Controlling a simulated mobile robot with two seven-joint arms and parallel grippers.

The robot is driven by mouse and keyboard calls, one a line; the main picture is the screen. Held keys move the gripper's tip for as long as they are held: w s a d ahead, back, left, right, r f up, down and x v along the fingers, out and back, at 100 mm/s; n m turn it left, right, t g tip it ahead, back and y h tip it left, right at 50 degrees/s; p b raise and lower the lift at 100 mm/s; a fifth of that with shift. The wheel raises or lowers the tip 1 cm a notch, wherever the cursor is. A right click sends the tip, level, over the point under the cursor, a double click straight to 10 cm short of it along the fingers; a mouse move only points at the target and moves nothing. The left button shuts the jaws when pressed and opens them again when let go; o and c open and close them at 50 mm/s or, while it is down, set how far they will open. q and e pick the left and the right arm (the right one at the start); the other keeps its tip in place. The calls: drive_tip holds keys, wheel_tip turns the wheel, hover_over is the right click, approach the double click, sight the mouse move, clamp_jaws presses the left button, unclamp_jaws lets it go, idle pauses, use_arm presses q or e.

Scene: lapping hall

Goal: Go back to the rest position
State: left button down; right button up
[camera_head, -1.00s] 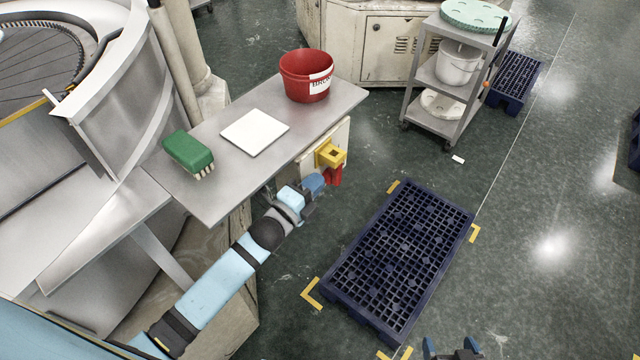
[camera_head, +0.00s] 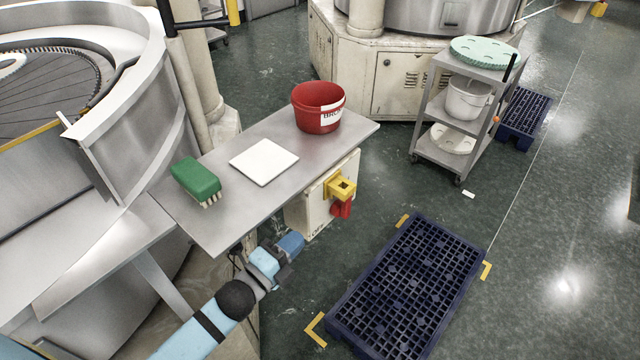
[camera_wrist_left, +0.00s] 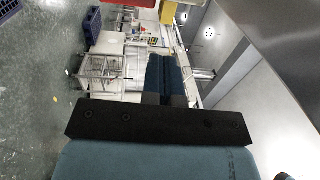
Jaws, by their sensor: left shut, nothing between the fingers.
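My left gripper (camera_head: 293,242) is at the end of the pale blue arm coming in from the bottom left. It is beside the front edge of the steel table, below the level of its top. In the left wrist view its blue fingers (camera_wrist_left: 165,72) are together with nothing between them. My right gripper is not in view.
The steel table (camera_head: 225,228) bears a green brush (camera_head: 195,180), a white plate (camera_head: 263,161) and a red bucket (camera_head: 317,108). A yellow switch housing (camera_head: 341,187) with a red part sits below the edge, near my gripper. A blue pallet (camera_head: 410,285) lies right; a grey trolley (camera_head: 440,147) stands behind.

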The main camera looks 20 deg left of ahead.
use_arm(q)
drive_tip(key=shift+f, duration=0.1)
drive_tip(key=s+f+n+g+y+p, duration=0.3)
drive_tip(key=s+f+n+g, duration=0.4)
drive_tip(key=s+n, duration=0.6)
wheel_tip(320, 180, down, 3)
drive_tip(key=n+p, duration=0.1)
drive_tip(key=n, duration=0.5)
drive_tip(key=shift+s+d+y+p, duration=0.3)
drive_tip(key=shift+d+y+p, duration=0.05)
drive_tip(key=shift+d+y, duration=0.05)
